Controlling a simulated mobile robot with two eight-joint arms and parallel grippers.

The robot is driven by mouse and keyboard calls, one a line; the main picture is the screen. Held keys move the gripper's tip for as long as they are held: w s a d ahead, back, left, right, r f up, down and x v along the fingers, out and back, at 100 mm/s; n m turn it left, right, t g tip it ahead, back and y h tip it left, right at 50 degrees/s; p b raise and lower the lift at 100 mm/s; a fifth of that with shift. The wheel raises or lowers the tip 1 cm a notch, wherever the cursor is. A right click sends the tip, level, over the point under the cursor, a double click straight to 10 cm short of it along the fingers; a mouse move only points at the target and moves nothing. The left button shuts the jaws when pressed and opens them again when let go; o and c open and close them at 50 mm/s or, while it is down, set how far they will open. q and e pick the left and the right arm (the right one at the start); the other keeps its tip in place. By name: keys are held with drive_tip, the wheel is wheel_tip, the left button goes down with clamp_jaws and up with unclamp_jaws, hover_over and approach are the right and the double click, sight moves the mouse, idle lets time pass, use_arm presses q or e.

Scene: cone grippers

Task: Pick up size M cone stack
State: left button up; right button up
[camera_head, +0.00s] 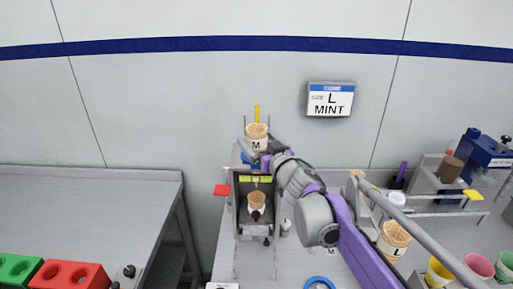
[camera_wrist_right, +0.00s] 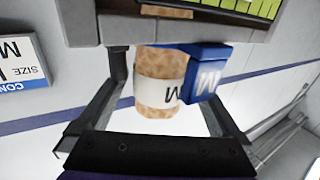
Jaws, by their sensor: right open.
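The size M cone stack (camera_head: 257,131) is a tan waffle-textured stack with a white band marked M. It sits at the top of a grey dispenser stand (camera_head: 240,205) in the head view. In the right wrist view the cone stack (camera_wrist_right: 158,70) stands between my right gripper's fingers, beside a blue block marked M (camera_wrist_right: 207,76). My right gripper (camera_head: 256,145) is open around the stack; I cannot tell whether either finger touches it. Its far side is hidden. My left gripper is not in view.
Another cone stack (camera_head: 257,201) sits lower in the stand, and one (camera_head: 393,240) stands at the right. Coloured cups (camera_head: 438,273) are at lower right. A red block with holes (camera_head: 70,275) lies at lower left. A wall sign (camera_head: 330,99) reads L MINT.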

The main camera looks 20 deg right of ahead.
drive_tip(key=shift+w, duration=0.7)
drive_tip(key=shift+s, duration=0.1)
drive_tip(key=c, duration=0.9)
